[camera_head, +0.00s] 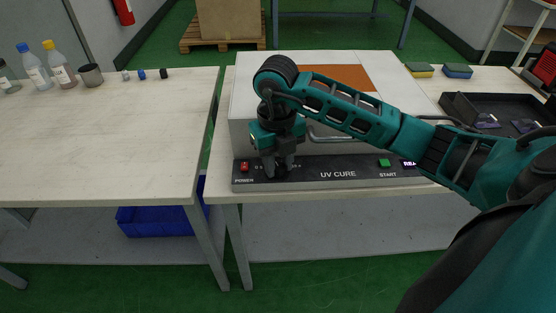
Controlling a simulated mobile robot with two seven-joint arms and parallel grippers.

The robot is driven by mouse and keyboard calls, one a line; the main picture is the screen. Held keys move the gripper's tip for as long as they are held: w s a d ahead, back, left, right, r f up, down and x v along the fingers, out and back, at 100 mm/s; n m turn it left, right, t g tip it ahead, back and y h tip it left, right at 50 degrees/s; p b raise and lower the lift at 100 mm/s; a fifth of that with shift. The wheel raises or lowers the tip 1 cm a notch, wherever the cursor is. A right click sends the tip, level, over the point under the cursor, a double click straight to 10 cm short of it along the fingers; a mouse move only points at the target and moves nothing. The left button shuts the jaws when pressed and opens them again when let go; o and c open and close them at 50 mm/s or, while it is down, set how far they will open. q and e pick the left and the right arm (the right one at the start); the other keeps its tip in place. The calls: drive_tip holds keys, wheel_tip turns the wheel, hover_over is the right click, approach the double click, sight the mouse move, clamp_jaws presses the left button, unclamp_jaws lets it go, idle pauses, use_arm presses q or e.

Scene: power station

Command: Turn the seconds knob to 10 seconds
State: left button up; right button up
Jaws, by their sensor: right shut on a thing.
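The UV cure machine (338,183) stands on the right table, with a dark front panel lettered "UV CURE". A red power switch (244,167) is at the panel's left and a green start button (384,162) is at its right, beside a small lit display (408,163). My right gripper (280,172) points down at the panel, just right of the power switch. It is shut on the seconds knob, which its fingers almost wholly hide, so the knob's setting cannot be read. My left gripper is not in view.
A black tray (461,108) with small dark parts lies right of the machine, near two sponges (457,71). The left table (120,135) holds bottles (60,68) and a metal cup (90,75) at its back, with its front clear. A blue bin (150,221) sits below.

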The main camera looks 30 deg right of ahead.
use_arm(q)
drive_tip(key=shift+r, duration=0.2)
use_arm(e)
drive_tip(key=shift+m, duration=0.3)
drive_tip(key=shift+r+m+p, duration=0.1)
drive_tip(key=shift+m+p, duration=0.2)
drive_tip(key=shift+p, duration=0.05)
drive_tip(key=m+p, duration=0.1)
drive_tip(key=m, duration=0.1)
drive_tip(key=shift+m, duration=0.4)
drive_tip(key=shift+m+p, duration=0.7)
drive_tip(key=shift+m, duration=1)
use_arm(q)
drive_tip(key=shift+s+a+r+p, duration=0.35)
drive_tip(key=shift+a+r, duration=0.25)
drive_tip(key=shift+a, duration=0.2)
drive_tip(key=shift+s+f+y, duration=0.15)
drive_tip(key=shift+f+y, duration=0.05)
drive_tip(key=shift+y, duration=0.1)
use_arm(e)
drive_tip(key=shift+m, duration=0.3)
